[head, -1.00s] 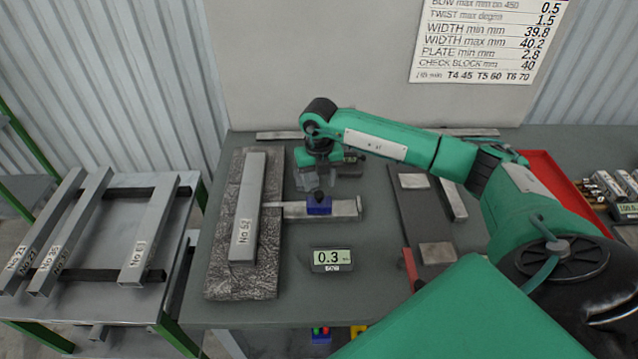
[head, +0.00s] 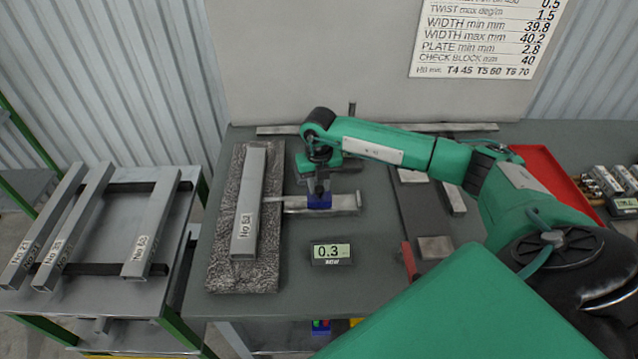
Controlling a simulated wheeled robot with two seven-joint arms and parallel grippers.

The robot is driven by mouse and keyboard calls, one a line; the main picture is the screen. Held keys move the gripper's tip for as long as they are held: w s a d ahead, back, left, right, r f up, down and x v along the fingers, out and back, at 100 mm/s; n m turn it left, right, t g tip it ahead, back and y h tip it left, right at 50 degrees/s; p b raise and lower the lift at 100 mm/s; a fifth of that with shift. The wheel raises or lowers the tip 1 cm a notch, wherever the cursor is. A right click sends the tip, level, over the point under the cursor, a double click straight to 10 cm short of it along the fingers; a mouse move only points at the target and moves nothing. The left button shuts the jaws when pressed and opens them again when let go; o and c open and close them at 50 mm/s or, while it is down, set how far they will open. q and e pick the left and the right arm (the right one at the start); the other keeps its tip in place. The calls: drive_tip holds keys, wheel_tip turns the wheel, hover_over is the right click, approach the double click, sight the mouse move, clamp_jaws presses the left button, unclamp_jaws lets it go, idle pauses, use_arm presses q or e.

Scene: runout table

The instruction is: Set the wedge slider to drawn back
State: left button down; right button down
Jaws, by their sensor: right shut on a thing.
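The wedge slider is a blue block with a dark knob (head: 319,201) on a flat metal wedge bar (head: 345,203). The bar's left end reaches the metal profile marked No 52 (head: 250,205), which lies on a rough stone plate (head: 232,275). My right gripper (head: 320,188) points down over the blue block and is shut on its dark knob; the fingers partly hide the knob. A small display (head: 331,253) in front of the bar reads 0.3. My left gripper is not in view.
Several metal profiles (head: 75,215) lie on a rack at the left. Right of the slider stands a dark rail with metal blocks (head: 434,248). A red tray (head: 550,180) is at the right. Table around the display is clear.

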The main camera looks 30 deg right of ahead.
drive_tip(key=s+d, duration=0.1)
drive_tip(key=d, duration=0.1)
drive_tip(key=s+d+b, duration=0.1)
drive_tip(key=d, duration=0.1)
drive_tip(key=s+d+b, duration=0.1)
drive_tip(key=d, duration=0.1)
drive_tip(key=shift+s+d, duration=0.15)
drive_tip(key=shift+s, duration=0.2)
drive_tip(key=c, duration=1.5)
unclamp_jaws()
drive_tip(key=o, duration=0.4)
drive_tip(key=shift+s+d, duration=0.1)
drive_tip(key=shift+s, duration=0.05)
drive_tip(key=shift+c, duration=0.2)
drive_tip(key=shift+r+b, duration=0.45)
drive_tip(key=shift+r, duration=0.05)
wheel_tip(320, 180, up, 13)
drive_tip(key=b, duration=0.3)
drive_tip(key=shift+b, duration=0.35)
